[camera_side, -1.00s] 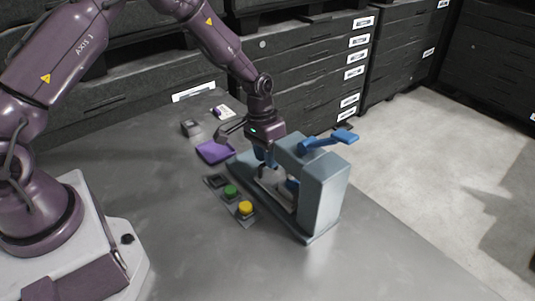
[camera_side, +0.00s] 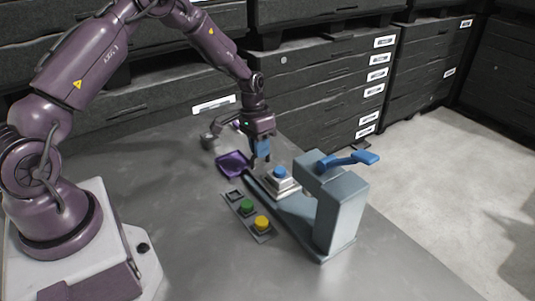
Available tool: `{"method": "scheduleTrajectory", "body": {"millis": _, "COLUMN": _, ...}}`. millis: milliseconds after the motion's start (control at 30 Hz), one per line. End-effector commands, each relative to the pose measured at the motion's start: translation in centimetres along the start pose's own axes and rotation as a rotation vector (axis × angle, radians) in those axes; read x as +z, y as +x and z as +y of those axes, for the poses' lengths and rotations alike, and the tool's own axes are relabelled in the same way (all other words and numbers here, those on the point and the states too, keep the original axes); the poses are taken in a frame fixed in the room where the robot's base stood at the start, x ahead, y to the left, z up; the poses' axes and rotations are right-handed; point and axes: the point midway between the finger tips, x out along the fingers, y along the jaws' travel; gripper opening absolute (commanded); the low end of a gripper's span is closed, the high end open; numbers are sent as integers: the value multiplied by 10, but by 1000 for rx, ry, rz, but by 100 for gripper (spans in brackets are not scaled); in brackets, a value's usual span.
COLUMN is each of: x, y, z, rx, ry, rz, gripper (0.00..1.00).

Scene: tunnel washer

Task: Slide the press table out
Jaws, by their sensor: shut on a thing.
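The grey press (camera_side: 345,208) stands on the metal bench, with its blue lever (camera_side: 350,159) on top. Its press table (camera_side: 283,187) is a pale block on the grey base rail, out in front of the press frame, with a blue piece (camera_side: 280,172) on top. My gripper (camera_side: 259,163) is at the far left end of the table, clear of the press frame. Its blue fingers point down and are shut on the table's end. The exact grip point is small and partly hidden.
A button panel with a green button (camera_side: 246,205) and a yellow button (camera_side: 262,223) lies just left of the rail. A purple tray (camera_side: 233,163) sits near my gripper. Black crates (camera_side: 325,85) stand behind the bench. The front of the bench is clear.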

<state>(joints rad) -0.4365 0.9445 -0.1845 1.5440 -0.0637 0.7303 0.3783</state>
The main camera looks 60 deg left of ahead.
Motion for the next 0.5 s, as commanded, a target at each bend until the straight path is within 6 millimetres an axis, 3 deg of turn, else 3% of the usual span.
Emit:
{"method": "scheduleTrajectory", "body": {"millis": 233, "x": 0, "y": -2, "z": -7, "rx": -14, "ry": 1, "rz": 5, "gripper": 0}}
{"method": "scheduleTrajectory", "body": {"millis": 267, "x": 0, "y": -2, "z": -7, "rx": -14, "ry": 1, "rz": 5, "gripper": 20}}
{"method": "scheduleTrajectory", "body": {"millis": 333, "x": 0, "y": -2, "z": -7, "rx": -14, "ry": 0, "rz": 5, "gripper": 36}}
{"method": "scheduleTrajectory", "body": {"millis": 500, "x": 0, "y": -2, "z": -5, "rx": -11, "ry": 0, "rz": 4, "gripper": 38}}
